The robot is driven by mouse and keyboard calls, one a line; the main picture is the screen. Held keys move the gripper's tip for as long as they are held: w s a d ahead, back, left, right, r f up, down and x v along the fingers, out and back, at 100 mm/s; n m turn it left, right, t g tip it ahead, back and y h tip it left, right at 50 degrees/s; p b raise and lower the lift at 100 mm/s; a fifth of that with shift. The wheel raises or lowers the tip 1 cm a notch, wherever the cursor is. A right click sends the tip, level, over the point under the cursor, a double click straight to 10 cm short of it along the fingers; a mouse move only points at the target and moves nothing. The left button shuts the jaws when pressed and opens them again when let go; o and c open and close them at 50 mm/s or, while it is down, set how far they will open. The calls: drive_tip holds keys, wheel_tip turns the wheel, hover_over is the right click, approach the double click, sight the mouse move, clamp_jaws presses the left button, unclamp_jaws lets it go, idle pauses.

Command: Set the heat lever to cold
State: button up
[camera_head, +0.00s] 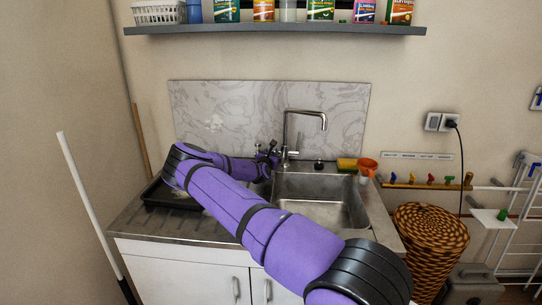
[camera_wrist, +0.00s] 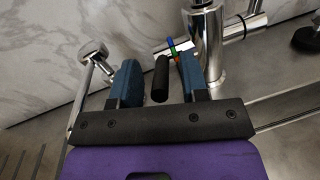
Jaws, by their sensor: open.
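The chrome tap (camera_head: 287,135) rises behind the sink, and its shiny upright body (camera_wrist: 208,50) shows close up in the wrist view. A dark cylindrical grip (camera_wrist: 161,80), which looks like the heat lever, shows between my blue fingers. Small blue, green and red marks (camera_wrist: 172,48) are just beyond it, beside the tap body. My gripper (camera_wrist: 157,70) is open, with one finger on each side of the dark grip. A gap shows on both sides of it, though depth is hard to judge. In the head view my gripper (camera_head: 268,158) is small and dark at the tap's left.
The sink basin (camera_head: 318,210) is right of my gripper. A marble splashback (camera_head: 230,110) stands close behind the tap. An orange cup (camera_head: 367,166) and a yellow item (camera_head: 347,164) are at the sink's right rear. A shelf (camera_head: 270,29) hangs above.

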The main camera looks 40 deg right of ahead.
drive_tip(key=shift+d, duration=0.1)
drive_tip(key=shift+c, duration=0.2)
clamp_jaws()
